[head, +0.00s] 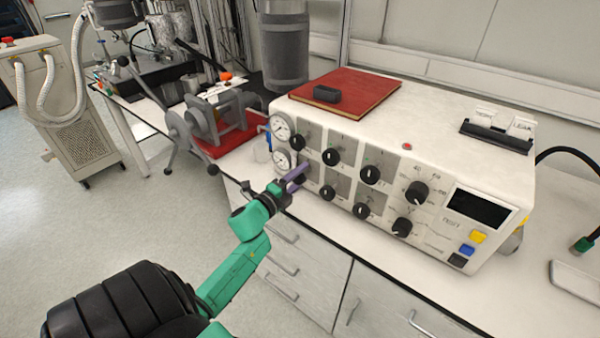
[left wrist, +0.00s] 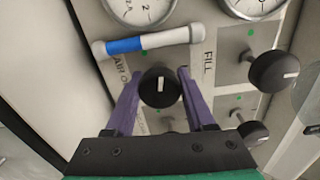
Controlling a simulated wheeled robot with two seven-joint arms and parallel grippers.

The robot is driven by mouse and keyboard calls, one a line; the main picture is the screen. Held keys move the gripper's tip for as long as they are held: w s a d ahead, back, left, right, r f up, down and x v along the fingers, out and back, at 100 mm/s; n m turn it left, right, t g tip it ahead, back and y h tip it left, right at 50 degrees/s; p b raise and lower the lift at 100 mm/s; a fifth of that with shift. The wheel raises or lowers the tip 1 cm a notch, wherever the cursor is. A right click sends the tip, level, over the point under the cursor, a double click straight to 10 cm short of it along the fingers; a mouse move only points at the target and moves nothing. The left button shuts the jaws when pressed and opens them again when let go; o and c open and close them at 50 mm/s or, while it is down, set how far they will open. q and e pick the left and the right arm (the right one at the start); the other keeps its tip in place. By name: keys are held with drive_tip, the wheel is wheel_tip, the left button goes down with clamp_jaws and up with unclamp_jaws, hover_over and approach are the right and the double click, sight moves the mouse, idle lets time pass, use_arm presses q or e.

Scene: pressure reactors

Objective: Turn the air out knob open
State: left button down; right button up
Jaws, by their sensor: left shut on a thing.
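The white control box (head: 430,150) stands on the bench with black knobs on its front panel. In the left wrist view, a round black knob (left wrist: 160,88) with a white pointer line sits beside a label reading "AIR O", the rest of which is hidden behind a finger. My left gripper (head: 299,173) reaches the lower left of the panel in the head view and mostly covers this knob. In the left wrist view the purple fingers of my left gripper (left wrist: 160,76) are on both sides of the knob, shut on it. My right gripper is not in view.
Two gauges, the upper one (head: 281,127) clearest, are at the panel's left edge. A white and blue tube (left wrist: 148,41) lies close above the held knob in the left wrist view. Other knobs, such as one (left wrist: 273,70) near "FILL", are nearby. A red book (head: 365,92) lies on the box.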

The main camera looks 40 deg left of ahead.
use_arm(q)
drive_tip(key=n+p, duration=0.2)
drive_tip(key=n, duration=0.3)
drive_tip(key=shift+r+p, duration=0.1)
drive_tip(key=shift+p, duration=0.2)
drive_tip(key=shift+n+p, duration=0.7)
drive_tip(key=shift+n, duration=1.1)
drive_tip(key=shift+c, duration=1.3)
unclamp_jaws()
drive_tip(key=s+b, duration=0.2)
drive_tip(key=s, duration=1.2)
drive_tip(key=shift+s, duration=0.25)
drive_tip(key=shift+d, duration=0.1)
